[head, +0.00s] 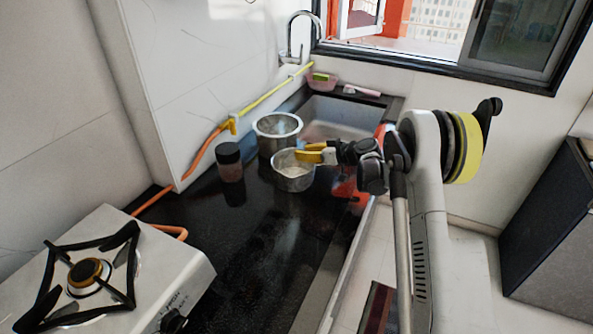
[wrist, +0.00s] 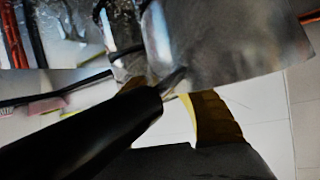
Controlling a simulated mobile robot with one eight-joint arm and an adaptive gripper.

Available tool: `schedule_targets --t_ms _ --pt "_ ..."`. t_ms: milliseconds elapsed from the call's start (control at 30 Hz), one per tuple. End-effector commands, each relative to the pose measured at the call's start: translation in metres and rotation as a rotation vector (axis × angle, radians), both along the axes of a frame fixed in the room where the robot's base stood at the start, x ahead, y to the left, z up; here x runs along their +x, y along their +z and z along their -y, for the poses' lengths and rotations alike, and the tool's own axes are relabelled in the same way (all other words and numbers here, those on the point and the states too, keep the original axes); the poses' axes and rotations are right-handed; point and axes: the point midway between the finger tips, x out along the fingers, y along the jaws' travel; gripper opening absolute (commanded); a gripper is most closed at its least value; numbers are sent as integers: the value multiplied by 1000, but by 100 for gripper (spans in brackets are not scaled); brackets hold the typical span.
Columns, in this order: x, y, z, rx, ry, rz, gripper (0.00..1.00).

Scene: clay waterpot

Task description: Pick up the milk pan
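The milk pan, a small metal pan (head: 293,178), is on the black counter in the head view, just in front of a larger metal pot. My gripper (head: 314,152), with yellow fingers, is at its right rim. In the wrist view the pan's metal wall (wrist: 225,40) fills the top, and a long black handle (wrist: 95,130) runs to the lower left. The handle's neck lies across this gap. The handle covers part of the left finger. Firm contact with the pan cannot be made out.
The larger pot (head: 277,138) stands close behind the pan. A dark-lidded jar (head: 230,163) is to the left. The sink (head: 338,115) lies behind, and a gas stove (head: 110,275) is at the front left. The counter between stove and pan is clear.

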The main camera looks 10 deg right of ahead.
Motion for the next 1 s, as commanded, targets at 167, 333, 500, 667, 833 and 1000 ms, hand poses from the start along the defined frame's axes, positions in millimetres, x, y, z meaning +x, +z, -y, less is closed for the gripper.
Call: schedule_targets --t_ms 167,333,500,667,833,1000 --pt "0 0 0 0 -1 0 15" --pt "0 0 0 0 -1 0 0" --pt "0 1 0 1 0 0 0" --pt "0 1 0 1 0 -1 0" --pt "0 8 0 1 0 -1 0" --pt "0 31 0 1 0 0 0"
